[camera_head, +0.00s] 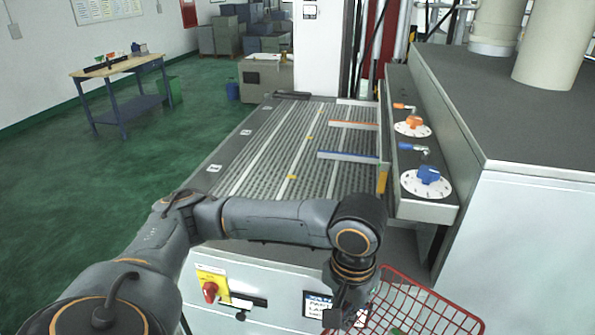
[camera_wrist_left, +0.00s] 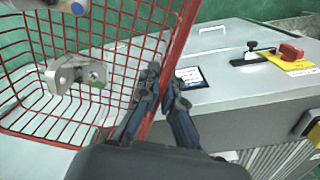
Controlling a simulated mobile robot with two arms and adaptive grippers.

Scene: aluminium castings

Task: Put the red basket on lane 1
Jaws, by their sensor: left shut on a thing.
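The red wire basket (camera_head: 435,305) is at the bottom right in the head view, cut off by the frame edge. In the left wrist view the basket (camera_wrist_left: 110,60) fills the left side, with metal castings (camera_wrist_left: 75,75) inside. My left gripper (camera_head: 348,312) is at the basket's left edge. In the wrist view its fingers (camera_wrist_left: 162,90) are shut on the basket's wall. The lanes (camera_head: 300,150) are parallel roller tracks on a grey table beyond the gripper. Their number plates are too small to read for certain. My right gripper is out of view.
An orange bar (camera_head: 355,124) and a blue bar (camera_head: 348,156) cross the right-hand lanes. A panel with an orange knob (camera_head: 414,122) and a blue knob (camera_head: 429,174) borders the lanes. A large grey cabinet (camera_head: 540,225) stands at right. The left lanes are clear.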

